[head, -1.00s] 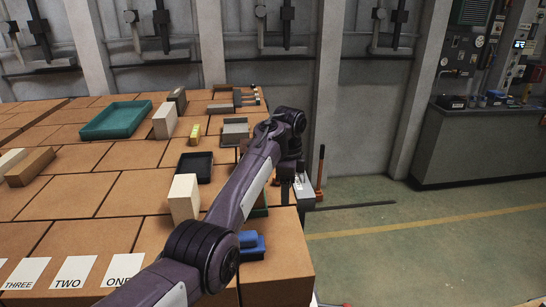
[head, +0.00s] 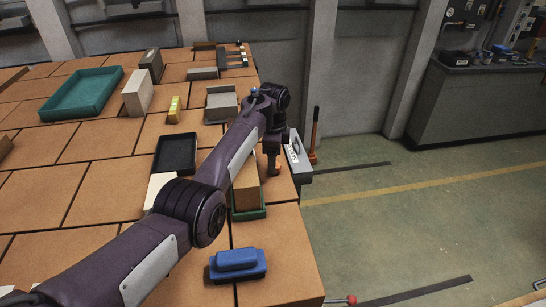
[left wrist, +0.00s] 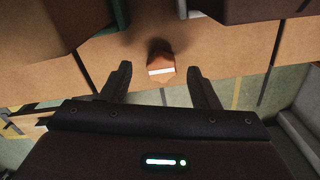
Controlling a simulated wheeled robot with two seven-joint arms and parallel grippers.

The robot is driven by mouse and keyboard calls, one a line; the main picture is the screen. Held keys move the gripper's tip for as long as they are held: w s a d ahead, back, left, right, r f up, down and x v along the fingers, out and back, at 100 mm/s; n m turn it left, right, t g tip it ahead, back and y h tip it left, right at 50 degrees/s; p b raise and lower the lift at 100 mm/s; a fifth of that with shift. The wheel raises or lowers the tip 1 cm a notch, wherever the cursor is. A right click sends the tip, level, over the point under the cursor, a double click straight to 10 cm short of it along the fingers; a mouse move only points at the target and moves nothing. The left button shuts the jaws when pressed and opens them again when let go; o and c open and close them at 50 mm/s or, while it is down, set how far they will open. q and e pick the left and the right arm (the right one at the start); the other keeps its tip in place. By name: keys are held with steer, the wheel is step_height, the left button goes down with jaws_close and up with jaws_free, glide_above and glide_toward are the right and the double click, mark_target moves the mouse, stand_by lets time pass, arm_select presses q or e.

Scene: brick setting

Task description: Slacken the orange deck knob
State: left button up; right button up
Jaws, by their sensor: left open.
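The orange deck knob (left wrist: 161,66) shows in the left wrist view as a small orange-brown knob with a white stripe, on the tan deck near its edge. It lies between the lines of my left gripper's fingers (left wrist: 159,71), which are spread and not visibly touching it. In the head view, my left gripper (head: 272,148) points down at the right side of the deck. The knob (head: 274,170) shows as a bit of orange just below the fingers; most of it is hidden. My right gripper is not in view.
A grey box (head: 298,160) stands just right of the gripper. A tan brick in a green tray (head: 249,213), a black tray (head: 176,154) and a blue block (head: 237,264) lie nearby. A red-balled lever (head: 350,299) sticks out at the deck's front right. The floor at right is open.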

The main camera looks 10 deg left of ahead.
arm_select(q)
steer(key=shift+w+f, duration=0.15)
steer(key=shift+f, duration=0.9)
steer(key=shift+c, duration=1.6)
steer(key=c, duration=0.6)
steer(key=shift+c, duration=0.2)
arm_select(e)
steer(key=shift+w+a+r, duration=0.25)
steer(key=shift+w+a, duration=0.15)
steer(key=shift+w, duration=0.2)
